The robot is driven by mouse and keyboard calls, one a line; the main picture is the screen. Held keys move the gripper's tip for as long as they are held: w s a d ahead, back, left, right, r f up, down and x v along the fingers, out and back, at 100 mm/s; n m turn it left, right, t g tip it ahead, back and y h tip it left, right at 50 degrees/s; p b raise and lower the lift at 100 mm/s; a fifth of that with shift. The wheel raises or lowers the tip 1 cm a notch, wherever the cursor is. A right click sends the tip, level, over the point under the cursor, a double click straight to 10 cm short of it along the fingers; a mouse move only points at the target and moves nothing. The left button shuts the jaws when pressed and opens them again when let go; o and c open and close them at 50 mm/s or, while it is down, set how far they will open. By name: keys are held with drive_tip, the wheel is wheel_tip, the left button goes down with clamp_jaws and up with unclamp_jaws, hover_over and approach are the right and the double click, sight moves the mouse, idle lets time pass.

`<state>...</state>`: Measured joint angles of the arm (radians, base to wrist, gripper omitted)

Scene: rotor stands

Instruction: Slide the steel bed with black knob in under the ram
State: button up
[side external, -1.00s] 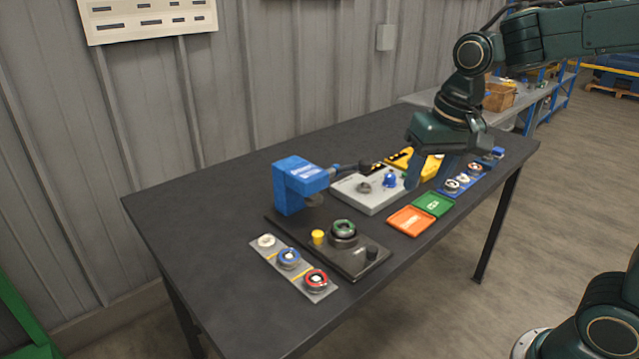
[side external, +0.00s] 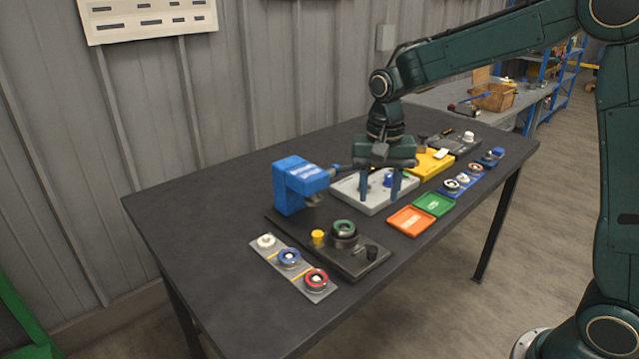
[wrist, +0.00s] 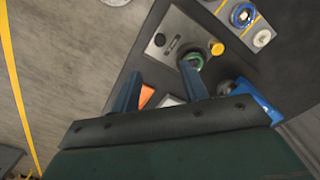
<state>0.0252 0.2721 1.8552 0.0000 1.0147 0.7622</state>
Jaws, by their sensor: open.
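The blue press (side external: 300,185) stands at the back of a dark base plate (side external: 290,225), its head overhanging the plate; a grey ram end (side external: 315,199) shows beneath. My gripper (side external: 379,195) is open and empty, fingers down over the light grey tray, right of the press.
A yellow knob (side external: 318,237) stands beside the bed. A grey strip (side external: 292,267) with several round parts lies in front left. The light grey tray (side external: 375,205), an orange tray (side external: 410,221) and a green tray (side external: 433,204) lie right. A black lever sticks out from the press.

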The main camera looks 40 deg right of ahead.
sight(372, 249)
drive_tip(key=shift+f, duration=0.1)
wheel_tip(372, 249, down, 14)
drive_tip(key=shift+r, duration=0.25)
idle(0.5)
clamp_jaws()
